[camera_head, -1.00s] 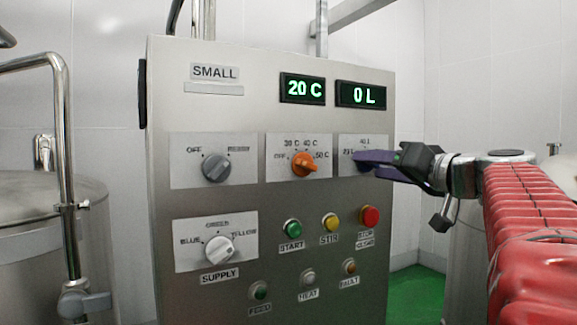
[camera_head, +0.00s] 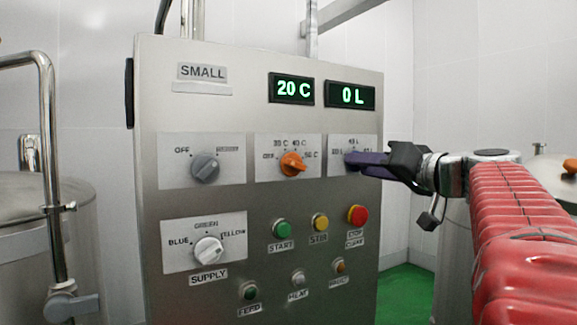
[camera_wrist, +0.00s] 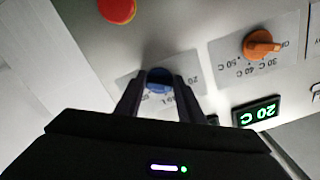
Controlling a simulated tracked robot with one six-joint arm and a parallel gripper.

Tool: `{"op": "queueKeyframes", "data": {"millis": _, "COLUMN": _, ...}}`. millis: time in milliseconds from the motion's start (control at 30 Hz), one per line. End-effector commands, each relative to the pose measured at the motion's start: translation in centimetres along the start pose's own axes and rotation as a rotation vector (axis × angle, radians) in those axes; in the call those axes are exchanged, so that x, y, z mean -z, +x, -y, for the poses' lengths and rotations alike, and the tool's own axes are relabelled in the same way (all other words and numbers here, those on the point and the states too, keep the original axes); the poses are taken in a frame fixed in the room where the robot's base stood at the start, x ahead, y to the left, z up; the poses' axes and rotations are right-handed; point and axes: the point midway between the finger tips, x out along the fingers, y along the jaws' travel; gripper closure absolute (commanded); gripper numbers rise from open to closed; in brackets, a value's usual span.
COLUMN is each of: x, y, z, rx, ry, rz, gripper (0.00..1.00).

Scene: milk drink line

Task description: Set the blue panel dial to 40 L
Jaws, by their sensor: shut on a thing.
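The blue panel dial (camera_wrist: 159,80) sits on a light plate at the panel's upper right. In the wrist view it is between the two fingers of my gripper (camera_wrist: 160,97), which is shut on it. In the head view my gripper (camera_head: 352,161) reaches the dial from the right and covers most of it. The plate (camera_head: 341,142) carries small volume labels, partly hidden; the dial's exact pointing is too small to tell. The volume display (camera_head: 351,96) above reads 0 L.
The orange dial (camera_head: 293,163) is just left of the blue one, with the display (camera_head: 291,89) reading 20 C above. A grey dial (camera_head: 205,167) and white supply dial (camera_head: 209,250) are further left. A red button (camera_head: 357,215) is below my gripper.

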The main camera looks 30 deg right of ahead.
Motion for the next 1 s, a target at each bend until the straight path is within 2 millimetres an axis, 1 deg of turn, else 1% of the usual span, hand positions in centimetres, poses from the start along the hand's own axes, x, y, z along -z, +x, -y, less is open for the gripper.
{"op": "queueKeyframes", "data": {"millis": 267, "x": -0.01, "y": 0.04, "z": -0.04, "rx": -0.001, "ry": 0.076, "rz": -0.001, "gripper": 0.88}}
{"op": "queueKeyframes", "data": {"millis": 467, "x": 0.00, "y": 0.05, "z": 0.03, "rx": -0.001, "ry": 0.199, "rz": -0.001, "gripper": 0.88}}
{"op": "queueKeyframes", "data": {"millis": 1000, "x": 0.10, "y": 0.08, "z": 0.26, "rx": -0.002, "ry": 0.691, "rz": -0.001, "gripper": 0.88}}
